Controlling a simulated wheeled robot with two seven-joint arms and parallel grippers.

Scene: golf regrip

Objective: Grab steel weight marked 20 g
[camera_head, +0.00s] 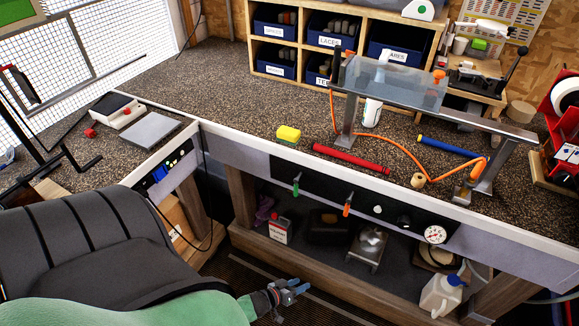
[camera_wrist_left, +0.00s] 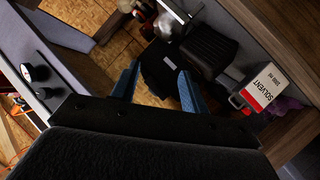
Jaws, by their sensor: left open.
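I cannot make out a steel weight marked 20 g in either view. My left gripper (camera_head: 287,288) is low in front of the bench, below the worktop and near the lower shelf. Its blue fingers are apart with nothing between them, and the open gripper also shows in the left wrist view (camera_wrist_left: 157,88). My right gripper is in neither view.
The speckled worktop (camera_head: 225,75) carries a grey plate (camera_head: 150,130), a yellow sponge (camera_head: 288,133), a red grip (camera_head: 351,159), a blue grip (camera_head: 447,146) and a metal stand (camera_head: 347,122). Labelled bins stand behind. A solvent can (camera_head: 280,229) sits on the lower shelf.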

